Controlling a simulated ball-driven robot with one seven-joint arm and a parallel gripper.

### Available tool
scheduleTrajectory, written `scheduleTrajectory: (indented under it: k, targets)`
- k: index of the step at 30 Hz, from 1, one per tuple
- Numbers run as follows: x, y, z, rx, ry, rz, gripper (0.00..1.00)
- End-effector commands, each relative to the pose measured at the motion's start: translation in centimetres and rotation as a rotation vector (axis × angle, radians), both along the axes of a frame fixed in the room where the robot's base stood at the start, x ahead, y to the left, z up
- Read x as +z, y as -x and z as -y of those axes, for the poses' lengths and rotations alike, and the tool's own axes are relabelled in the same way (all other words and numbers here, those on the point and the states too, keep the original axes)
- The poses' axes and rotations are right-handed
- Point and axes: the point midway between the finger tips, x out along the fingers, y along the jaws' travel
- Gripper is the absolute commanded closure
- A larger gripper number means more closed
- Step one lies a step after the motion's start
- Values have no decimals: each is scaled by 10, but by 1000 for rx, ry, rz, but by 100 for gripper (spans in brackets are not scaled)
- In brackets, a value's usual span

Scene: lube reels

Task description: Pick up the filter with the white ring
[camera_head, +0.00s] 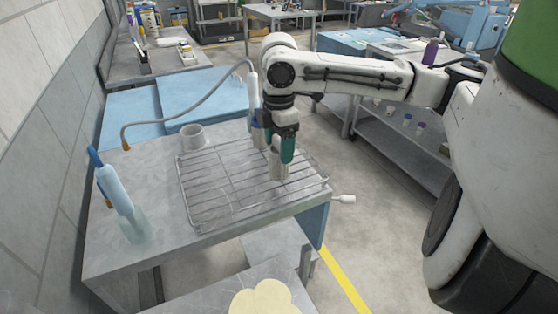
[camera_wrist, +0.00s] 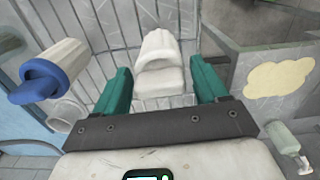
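A pale, off-white filter (camera_head: 278,170) stands on the wire rack (camera_head: 222,183) under my gripper (camera_head: 282,152). In the wrist view this filter (camera_wrist: 160,62) shows a ribbed pale body and a wide white ring at the end near me. My gripper's green fingers (camera_wrist: 165,84) are apart, one on each side of it, with gaps showing. Another pale filter with a blue ring (camera_wrist: 58,72) is to the left in the wrist view. In the head view it is partly hidden behind my gripper (camera_head: 258,133).
A grey cup-like ring (camera_head: 193,136) stands at the back of the metal table (camera_head: 120,262). A curved hose (camera_head: 190,112) arches behind the rack. A small white bottle (camera_head: 344,198) is off the right edge.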

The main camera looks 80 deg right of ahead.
Motion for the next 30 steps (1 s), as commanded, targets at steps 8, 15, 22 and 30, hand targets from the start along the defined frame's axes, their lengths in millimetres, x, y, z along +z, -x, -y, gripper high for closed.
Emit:
scheduleTrajectory:
  k: [8,15,22,30]
  targets:
    - [0,0,0,0,0,0,55]
    - [0,0,0,0,0,0,78]
    - [1,0,0,0,0,0,90]
    - [6,0,0,0,1,1,90]
